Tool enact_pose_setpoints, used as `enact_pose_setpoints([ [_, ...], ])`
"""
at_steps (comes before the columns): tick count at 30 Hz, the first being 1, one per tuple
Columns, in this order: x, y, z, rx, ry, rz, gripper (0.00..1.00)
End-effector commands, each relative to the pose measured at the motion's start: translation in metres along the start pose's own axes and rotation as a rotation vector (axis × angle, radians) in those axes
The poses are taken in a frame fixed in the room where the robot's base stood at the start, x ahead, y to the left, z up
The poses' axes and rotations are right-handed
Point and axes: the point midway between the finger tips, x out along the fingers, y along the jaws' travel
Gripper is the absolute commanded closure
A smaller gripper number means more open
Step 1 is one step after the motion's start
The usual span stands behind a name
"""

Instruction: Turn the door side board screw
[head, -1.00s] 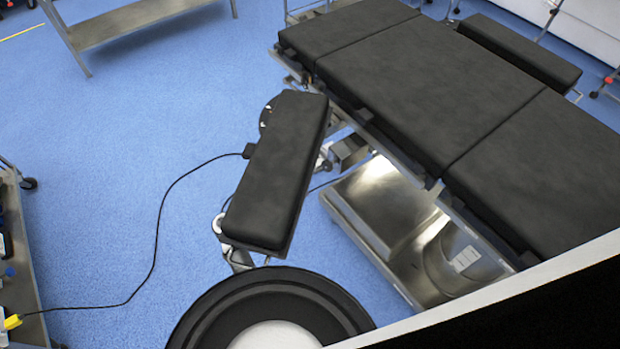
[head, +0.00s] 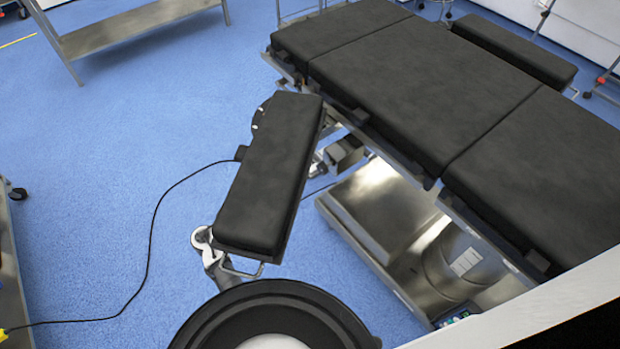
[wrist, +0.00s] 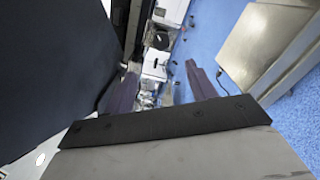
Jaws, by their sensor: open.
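A black padded side board (head: 270,175) stands out from the near side of the operating table (head: 420,85). A second side board (head: 515,48) is on the far side. In the wrist view, my gripper (wrist: 160,68) is open, with its two dark purple fingers apart and nothing held between them. A dark padded surface (wrist: 55,60), probably the near side board, fills the left of that view. Small white and metal fittings show beyond and between the fingers. I cannot tell which of these is the screw. In the head view the gripper is hidden.
The table's steel base (head: 370,215) stands below the pads at right; it also shows in the wrist view (wrist: 265,45). A black cable (head: 150,240) runs across the blue floor to the side board. A steel bench (head: 125,25) stands at upper left. Floor at left is open.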

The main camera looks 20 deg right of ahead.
Motion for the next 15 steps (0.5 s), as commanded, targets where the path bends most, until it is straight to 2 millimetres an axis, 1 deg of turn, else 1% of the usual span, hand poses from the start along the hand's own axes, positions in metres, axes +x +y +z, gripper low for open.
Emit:
enact_pose_setpoints([
  [1, -0.0001, -0.0066, -0.0043, 0.133, 0.0, 0.0, 0.44],
  [12, -0.0011, -0.0077, -0.0046, 1.172, -0.001, 0.0, 0.44],
  [15, -0.0013, -0.0075, -0.0035, 1.411, -0.001, 0.0, 0.44],
])
